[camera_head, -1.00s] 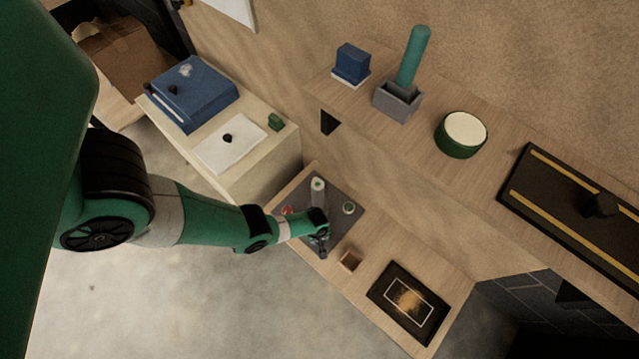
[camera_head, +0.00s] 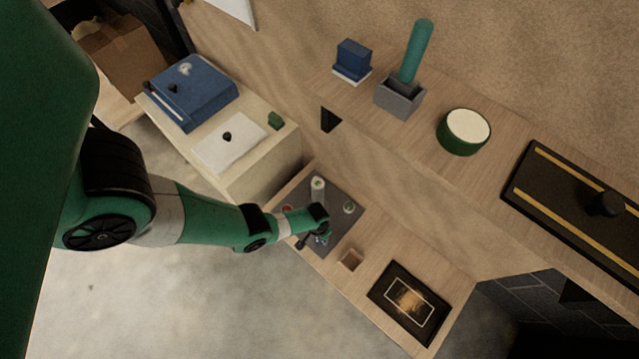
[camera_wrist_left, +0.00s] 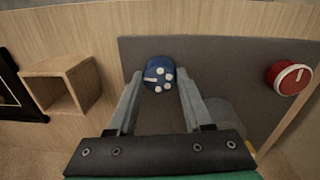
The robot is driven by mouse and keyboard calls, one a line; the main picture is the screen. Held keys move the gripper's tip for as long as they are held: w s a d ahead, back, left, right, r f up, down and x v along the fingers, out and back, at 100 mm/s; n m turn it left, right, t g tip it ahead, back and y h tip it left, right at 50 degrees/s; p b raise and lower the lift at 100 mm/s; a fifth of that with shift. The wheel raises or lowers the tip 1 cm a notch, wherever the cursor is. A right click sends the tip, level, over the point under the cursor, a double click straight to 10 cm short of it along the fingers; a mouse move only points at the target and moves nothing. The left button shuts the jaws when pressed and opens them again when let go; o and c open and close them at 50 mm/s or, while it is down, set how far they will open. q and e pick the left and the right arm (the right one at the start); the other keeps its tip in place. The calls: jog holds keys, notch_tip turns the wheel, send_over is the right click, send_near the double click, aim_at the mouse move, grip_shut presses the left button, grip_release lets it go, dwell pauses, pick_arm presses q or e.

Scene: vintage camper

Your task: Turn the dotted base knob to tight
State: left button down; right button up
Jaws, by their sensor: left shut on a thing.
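The dotted base knob (camera_wrist_left: 158,73) is blue with several white dots and a short white line on its face. In the wrist view it sits on a dark grey mat or panel (camera_wrist_left: 220,62), and the line points to the left. My left gripper (camera_wrist_left: 159,76) is closed around the knob, one finger on each side. In the head view the left gripper (camera_head: 318,238) is over the near part of the grey panel (camera_head: 333,190) and mostly covers the knob. My right gripper is not in view.
A green knob (camera_head: 349,207) and a pale upright post (camera_head: 318,186) share the panel. An open wooden box (camera_head: 350,260) and a black framed picture (camera_head: 409,301) lie beside it.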

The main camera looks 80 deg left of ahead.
pick_arm(q)
jog(key=m, duration=0.3)
jog(key=shift+f+m, duration=0.1)
jog(key=shift+m, duration=0.2)
jog(key=m, duration=0.3)
jog(key=shift+m, duration=0.3)
jog(key=m, duration=0.3)
jog(key=shift+m+g, duration=0.3)
jog(key=shift+m, duration=1.6)
jog(key=shift+c, duration=1.6)
grip_release()
